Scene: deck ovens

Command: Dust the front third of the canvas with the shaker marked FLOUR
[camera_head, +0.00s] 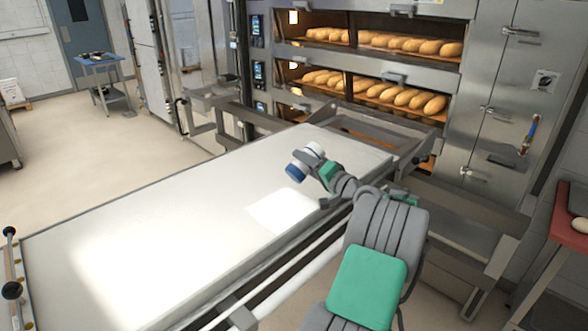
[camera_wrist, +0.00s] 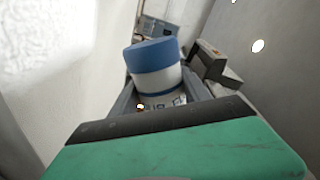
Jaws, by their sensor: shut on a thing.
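The shaker (camera_head: 307,158) is white with a blue cap and is held over the far part of the canvas in the head view. It is tilted, with its blue cap toward the lower left. It also shows in the wrist view (camera_wrist: 155,75), where a blue band shows and its marking is too small to read. My gripper (camera_head: 318,165) is shut on the shaker. The canvas (camera_head: 150,235) is a long pale sheet on the loader in front of the ovens. Bright light patches lie on it, and I cannot tell whether any flour is there.
Deck ovens with several loaves (camera_head: 400,95) stand behind the canvas's far end. A metal rail frame (camera_head: 270,120) lies between them. A red-topped table (camera_head: 570,225) is at the right edge. A small blue table (camera_head: 98,62) stands far left, with open floor before it.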

